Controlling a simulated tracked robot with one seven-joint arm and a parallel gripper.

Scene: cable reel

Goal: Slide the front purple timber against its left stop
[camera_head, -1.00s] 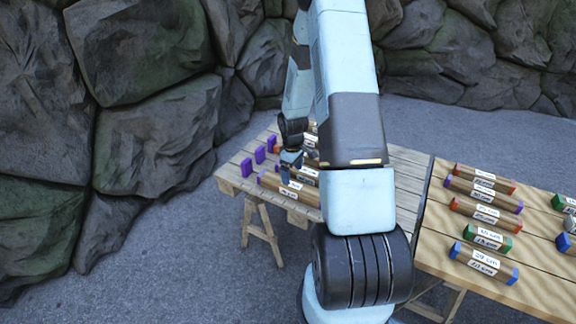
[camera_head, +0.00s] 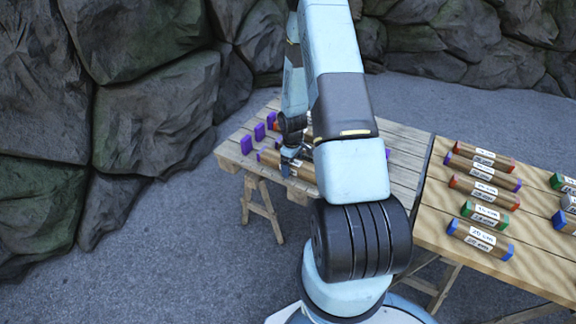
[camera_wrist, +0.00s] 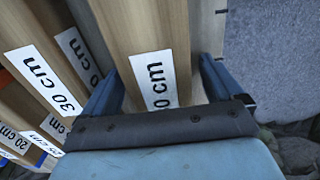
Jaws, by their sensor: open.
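The front timber (camera_head: 270,158) lies nearest the front edge of the left table, with a purple left end. A purple stop (camera_head: 246,144) stands beyond that end, with a gap between them. My gripper (camera_head: 290,164) is open at this timber, pointing down. In the wrist view, the timber (camera_wrist: 148,30) runs between the two fingers of my gripper (camera_wrist: 160,84), with bare space beside the right finger. Its white label, partly hidden, ends in "0 cm". My arm hides the timber's right part in the head view.
Two more purple stops (camera_head: 260,132) stand farther back. Neighbouring timbers labelled 30 cm (camera_wrist: 35,75) lie close beside the left finger. The right table (camera_head: 440,225) carries several labelled timbers with coloured ends. A rock wall (camera_head: 140,80) stands behind and left.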

